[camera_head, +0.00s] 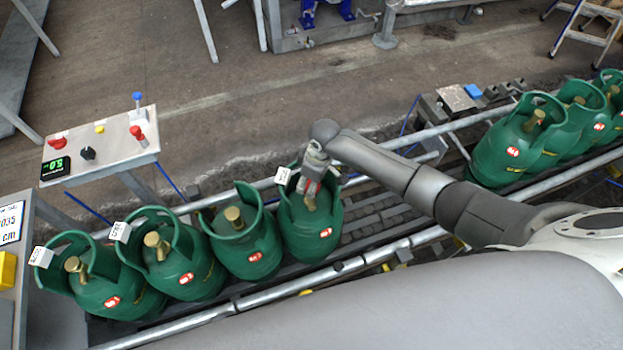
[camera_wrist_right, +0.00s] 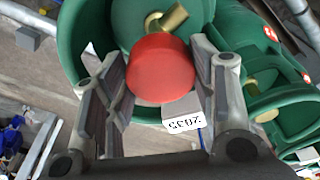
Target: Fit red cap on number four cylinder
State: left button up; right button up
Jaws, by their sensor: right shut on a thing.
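My right gripper (camera_head: 313,182) is over the collar of the fourth green cylinder from the left (camera_head: 310,232). In the wrist view it is shut on a round red cap (camera_wrist_right: 160,70), with one finger on each side. The cap is mostly hidden in the head view, where only a bit of red shows between the fingers. The cylinder's brass valve (camera_wrist_right: 168,18) sticks out beyond the cap in the wrist view, off its centre. I cannot tell whether cap and valve touch. My left gripper is not in view.
Three more green cylinders stand to the left on the conveyor, the nearest one (camera_head: 243,243) close by. Several stand at the far right (camera_head: 505,150). Conveyor rollers (camera_head: 385,212) between the groups are bare. A control panel (camera_head: 110,155) stands behind the left cylinders. A white tag (camera_wrist_right: 268,117) hangs near the gripper.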

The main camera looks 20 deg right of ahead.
jog(key=shift+f+b, duration=1.2)
jog(key=shift+f, duration=0.65)
jog(key=o, duration=0.9)
jog(key=shift+r, duration=0.1)
jog(key=r, duration=0.4)
jog(key=d+r, duration=0.1)
jog(key=r, duration=0.3)
jog(key=s+r, duration=0.1)
jog(key=r, duration=0.3)
jog(key=shift+s+d, duration=0.1)
jog(key=shift+d, duration=0.1)
jog(key=shift+f, duration=0.1)
